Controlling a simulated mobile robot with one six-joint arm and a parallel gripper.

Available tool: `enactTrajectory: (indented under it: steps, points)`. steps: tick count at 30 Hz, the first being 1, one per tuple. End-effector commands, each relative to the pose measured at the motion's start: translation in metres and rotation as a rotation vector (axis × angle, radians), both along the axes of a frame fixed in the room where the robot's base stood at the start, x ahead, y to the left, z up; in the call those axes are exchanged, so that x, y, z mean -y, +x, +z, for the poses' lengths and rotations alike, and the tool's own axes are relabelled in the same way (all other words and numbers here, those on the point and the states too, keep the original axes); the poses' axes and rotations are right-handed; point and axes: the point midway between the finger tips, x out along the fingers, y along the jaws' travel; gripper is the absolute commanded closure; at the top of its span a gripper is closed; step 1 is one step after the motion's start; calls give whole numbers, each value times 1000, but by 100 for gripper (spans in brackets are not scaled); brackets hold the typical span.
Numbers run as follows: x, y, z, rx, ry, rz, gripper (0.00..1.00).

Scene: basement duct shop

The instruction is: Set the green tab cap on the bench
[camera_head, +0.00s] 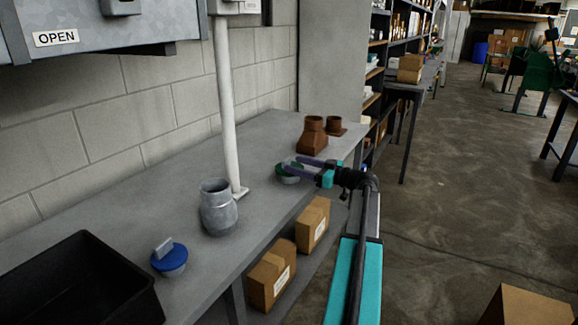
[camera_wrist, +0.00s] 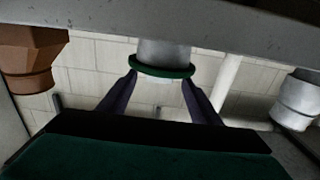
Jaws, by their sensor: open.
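The green tab cap (camera_head: 290,174) has a green disc above a grey round body. It stands upright on the bench (camera_head: 255,205), near the front edge. My gripper (camera_head: 291,165) reaches in from the right, with its two dark fingers open at the cap. The wrist view, where the scene hangs upside down, shows the green disc (camera_wrist: 163,70) with the open fingers (camera_wrist: 160,79) one on each side. A pale part, likely the tab, shows faintly between them. I cannot tell whether either finger touches it.
A white pipe (camera_head: 226,100), a grey metal duct piece (camera_head: 219,208), a blue tab cap (camera_head: 168,258) and a black bin (camera_head: 85,285) are to the left. Brown duct fittings (camera_head: 312,138) stand farther back. Cardboard boxes (camera_head: 270,275) sit below.

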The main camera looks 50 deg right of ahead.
Motion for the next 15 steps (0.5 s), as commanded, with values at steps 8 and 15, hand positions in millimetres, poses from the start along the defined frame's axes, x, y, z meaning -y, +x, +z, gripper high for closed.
enactTrajectory:
  steps: [8,15]
  points:
    - [10,-43,-1,0,0,-1,43]
    - [15,-62,0,0,0,0,43]
